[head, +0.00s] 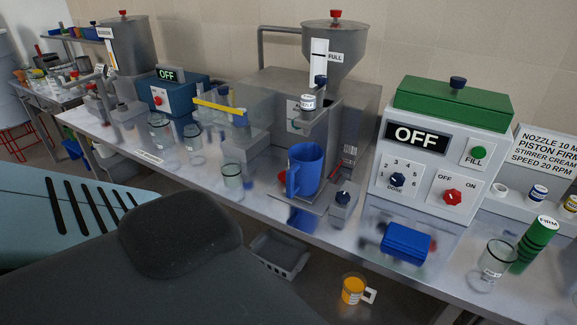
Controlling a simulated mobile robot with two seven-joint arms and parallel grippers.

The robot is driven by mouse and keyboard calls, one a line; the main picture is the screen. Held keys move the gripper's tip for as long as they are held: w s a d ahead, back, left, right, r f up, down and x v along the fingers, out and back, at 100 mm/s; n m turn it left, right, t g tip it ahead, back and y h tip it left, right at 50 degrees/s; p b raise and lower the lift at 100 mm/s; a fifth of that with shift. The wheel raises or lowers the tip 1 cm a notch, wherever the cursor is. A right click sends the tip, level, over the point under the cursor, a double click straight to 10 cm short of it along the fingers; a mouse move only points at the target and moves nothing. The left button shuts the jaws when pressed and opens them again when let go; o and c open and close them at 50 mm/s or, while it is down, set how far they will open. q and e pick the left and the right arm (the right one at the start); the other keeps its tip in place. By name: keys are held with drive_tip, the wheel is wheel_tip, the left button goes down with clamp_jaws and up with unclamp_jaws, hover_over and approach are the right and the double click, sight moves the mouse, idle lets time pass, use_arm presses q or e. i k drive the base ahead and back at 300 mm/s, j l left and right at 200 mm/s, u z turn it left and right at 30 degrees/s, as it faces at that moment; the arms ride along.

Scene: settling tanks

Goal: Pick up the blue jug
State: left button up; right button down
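The blue jug (304,170) stands upright on the metal bench, on the base of the filling machine with the grey hopper. It is below the machine's nozzle, and its handle is toward the left. Neither of my grippers shows in the head view.
The hopper machine (337,50) stands behind the jug. A white control box with a green lid (450,105) is to the right. Glass beakers (232,178) stand to the left, and a blue box (406,241) lies to the right. An orange mug (353,289) is below the bench edge.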

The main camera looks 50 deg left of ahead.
sight(305, 160)
drive_tip(key=k+j, duration=0.1)
drive_tip(key=j, duration=0.35)
drive_tip(key=k+j, duration=0.1)
drive_tip(key=j, duration=0.35)
drive_tip(key=k+j, duration=0.1)
drive_tip(key=j, duration=0.3)
drive_tip(key=k+j, duration=0.1)
drive_tip(key=j, duration=0.35)
